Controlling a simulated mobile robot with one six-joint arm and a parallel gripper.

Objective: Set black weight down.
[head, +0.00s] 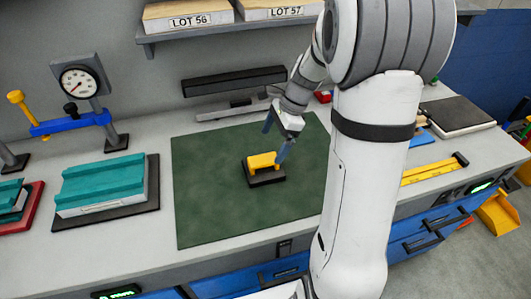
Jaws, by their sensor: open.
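The black weight (268,179) has a dark block for a base and a yellow handle on top. It appears to rest upright on the green mat (215,208), right of the mat's middle. My gripper (275,145) is open, with its bluish fingers pointing down at the weight's upper right. One fingertip is close to the right end of the yellow handle; I cannot tell whether it touches. My arm covers the right part of the mat.
A teal-topped panel (103,180) on a dark board lies left of the mat. A dial gauge stand (80,82) stands behind it. A black bar (234,82) is at the wall. A yellow level (430,171) and a black book (456,115) lie right of my arm. The mat's left half is clear.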

